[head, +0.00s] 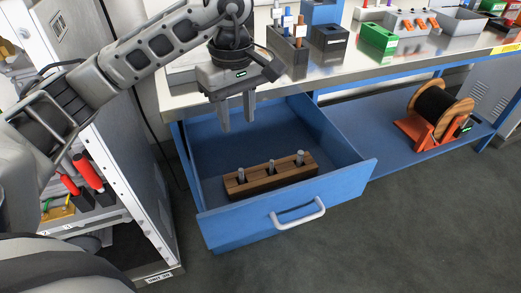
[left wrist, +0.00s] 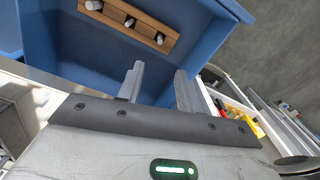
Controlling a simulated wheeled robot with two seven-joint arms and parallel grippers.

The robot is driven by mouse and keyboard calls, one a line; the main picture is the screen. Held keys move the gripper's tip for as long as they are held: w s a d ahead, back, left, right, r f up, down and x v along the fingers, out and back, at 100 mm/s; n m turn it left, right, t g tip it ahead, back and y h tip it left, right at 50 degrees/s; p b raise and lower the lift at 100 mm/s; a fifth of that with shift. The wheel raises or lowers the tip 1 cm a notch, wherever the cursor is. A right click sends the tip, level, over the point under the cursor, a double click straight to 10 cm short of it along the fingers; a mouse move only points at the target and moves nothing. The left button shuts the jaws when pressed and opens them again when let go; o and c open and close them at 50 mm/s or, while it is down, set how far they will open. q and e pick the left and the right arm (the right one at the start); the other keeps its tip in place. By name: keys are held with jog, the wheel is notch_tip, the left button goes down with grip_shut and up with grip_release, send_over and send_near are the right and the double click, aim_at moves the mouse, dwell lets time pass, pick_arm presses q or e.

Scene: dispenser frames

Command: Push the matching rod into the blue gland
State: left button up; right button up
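Three grey metal rods stand upright in a wooden rack (head: 285,181) inside the open blue drawer; the left wrist view shows the rack too (left wrist: 158,34). They are a left rod (head: 241,175), a middle rod (head: 271,166) and a right rod (head: 300,157). My left gripper (head: 237,122) is open and empty, above the drawer behind the rack, fingers pointing down, apart from the rods. On the bench, a dark block (head: 287,48) carries upright pieces with blue and orange parts. I cannot tell whether one is the blue gland. My right gripper is out of view.
The drawer's front wall (head: 290,208) and handle (head: 299,214) stick out from the bench. A cable reel (head: 440,108) sits on the lower shelf. A green box (head: 379,38) and other fixtures stand on the bench. A cabinet with red-handled tools (head: 87,171) is at the left.

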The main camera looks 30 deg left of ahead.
pick_arm(q)
send_over(241, 170)
notch_tip(241, 170, down, 9)
jog(key=shift+f+b, duration=0.45)
jog(key=shift+f, duration=2.75)
grip_shut()
